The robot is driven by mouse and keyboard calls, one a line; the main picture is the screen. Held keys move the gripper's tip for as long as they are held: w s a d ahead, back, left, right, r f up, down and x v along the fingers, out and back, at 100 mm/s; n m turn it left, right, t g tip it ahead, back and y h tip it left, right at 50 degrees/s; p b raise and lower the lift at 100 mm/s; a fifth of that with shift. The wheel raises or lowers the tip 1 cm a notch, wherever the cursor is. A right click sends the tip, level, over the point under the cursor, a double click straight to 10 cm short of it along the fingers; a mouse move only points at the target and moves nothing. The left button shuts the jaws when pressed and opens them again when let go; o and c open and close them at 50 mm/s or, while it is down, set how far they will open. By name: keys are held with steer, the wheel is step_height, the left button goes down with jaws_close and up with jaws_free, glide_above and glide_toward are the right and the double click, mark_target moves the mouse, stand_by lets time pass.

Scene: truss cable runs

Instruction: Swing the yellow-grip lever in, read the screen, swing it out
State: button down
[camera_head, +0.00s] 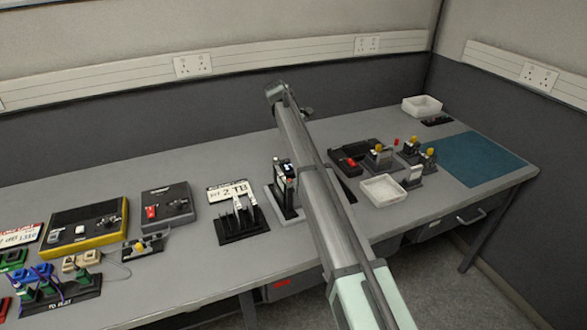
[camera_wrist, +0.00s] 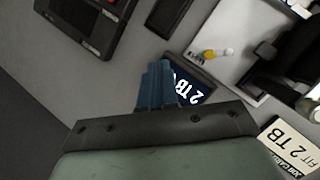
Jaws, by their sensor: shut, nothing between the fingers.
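In the wrist view a lever with a yellow grip (camera_wrist: 210,54) and a pale tip lies over a light grey base plate. A dark panel (camera_wrist: 188,86) beside it shows white text reading "2 TB"; my fingers cover part of it. My gripper (camera_wrist: 160,68) is shut and empty, its blue fingers just left of the lever grip and apart from it in the picture; I cannot tell the height gap. In the head view my arm crosses the middle and hides my gripper and the lever. An upright black unit (camera_head: 285,188) stands just left of the arm.
A "FIT 2 TB" card (camera_wrist: 292,146) lies at lower right in the wrist view. A black device (camera_wrist: 88,22) is at upper left. In the head view a slotted rack (camera_head: 240,227) stands left of the unit and a white tray (camera_head: 383,190) right of my arm.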

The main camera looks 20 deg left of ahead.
steer(key=s+a+n+g, duration=0.1)
steer(key=s+a+n, duration=0.1)
steer(key=s+a, duration=0.5)
steer(key=shift+s+a+r+y, duration=0.25)
steer(key=shift+a+r, duration=0.2)
steer(key=shift+a, duration=0.8)
steer(key=x, duration=1)
steer(key=d, duration=0.3)
steer(key=shift+w, duration=0.15)
steer(key=shift+w+d, duration=0.1)
steer(key=shift+d, duration=0.35)
